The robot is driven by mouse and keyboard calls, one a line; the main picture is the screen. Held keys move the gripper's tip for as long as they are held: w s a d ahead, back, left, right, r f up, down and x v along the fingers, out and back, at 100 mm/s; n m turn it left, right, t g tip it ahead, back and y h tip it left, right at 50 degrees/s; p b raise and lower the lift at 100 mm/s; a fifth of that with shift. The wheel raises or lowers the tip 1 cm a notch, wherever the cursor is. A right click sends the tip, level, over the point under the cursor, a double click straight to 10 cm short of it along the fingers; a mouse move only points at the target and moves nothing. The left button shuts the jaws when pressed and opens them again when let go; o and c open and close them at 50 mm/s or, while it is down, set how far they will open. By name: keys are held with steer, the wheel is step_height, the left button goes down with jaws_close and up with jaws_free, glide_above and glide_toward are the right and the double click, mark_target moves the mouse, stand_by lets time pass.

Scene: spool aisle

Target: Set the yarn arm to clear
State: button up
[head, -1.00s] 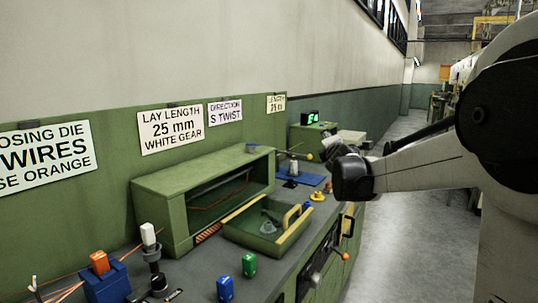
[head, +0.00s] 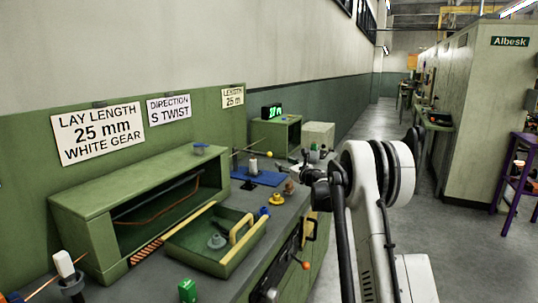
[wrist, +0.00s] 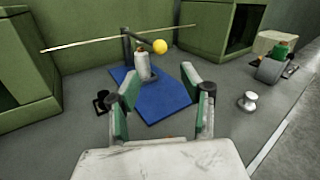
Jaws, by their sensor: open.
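The yarn arm (wrist: 143,40) shows in the wrist view as a short dark rod from an upright post, with a yellow ball (wrist: 160,46) at its end. A long thin tan rod or strand (wrist: 85,44) passes by the post. A white spool (wrist: 142,66) stands on a blue mat (wrist: 165,98) below the arm. My gripper (wrist: 156,80) is open and empty, its fingers in front of the spool and ball, apart from both. In the head view my gripper (head: 308,172) is right of the blue mat (head: 262,177). No clear or engaged marking is readable.
Green cabinets (wrist: 20,60) (wrist: 207,25) flank the mat. A silver knob (wrist: 248,101) and a small black holder (wrist: 101,102) stand on the grey bench. In the head view a green tray (head: 190,257) and a yellow piece (head: 277,199) sit nearer. The aisle is at right.

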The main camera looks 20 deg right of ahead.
mark_target(271, 155)
steer(key=w, duration=0.4)
steer(key=w+a+b, duration=0.1)
steer(key=w, duration=0.8)
steer(key=shift+w+a, duration=0.15)
steer(key=shift+w, duration=0.15)
steer(key=shift+c, duration=0.4)
jaws_close()
